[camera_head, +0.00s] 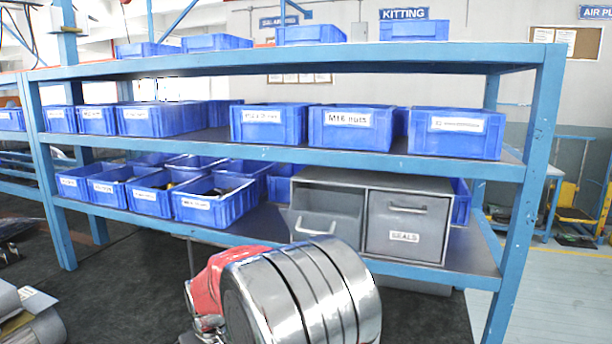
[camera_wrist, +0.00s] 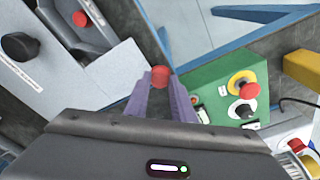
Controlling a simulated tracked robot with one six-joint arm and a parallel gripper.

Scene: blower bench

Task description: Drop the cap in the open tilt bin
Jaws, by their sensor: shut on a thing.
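A small red cap (camera_wrist: 160,76) sits between the tips of my gripper's purple fingers (camera_wrist: 161,84) in the wrist view. My gripper is shut on it. In the head view a grey tilt-bin cabinet (camera_head: 374,178) stands on the lower shelf. Its left tilt bin (camera_head: 326,226) is tipped open, and its right bin (camera_head: 406,223), labelled SEALS, is shut. My arm covers part of the cabinet's lower front. My gripper and the cap do not show in the head view. No tilt bin shows in the wrist view.
A blue rack (camera_head: 300,147) carries several blue bins (camera_head: 210,201). The wrist view shows a green control box (camera_wrist: 222,86) with a red button, a grey panel (camera_wrist: 85,85) with a black knob (camera_wrist: 20,46), and a yellow block (camera_wrist: 302,69) at the right.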

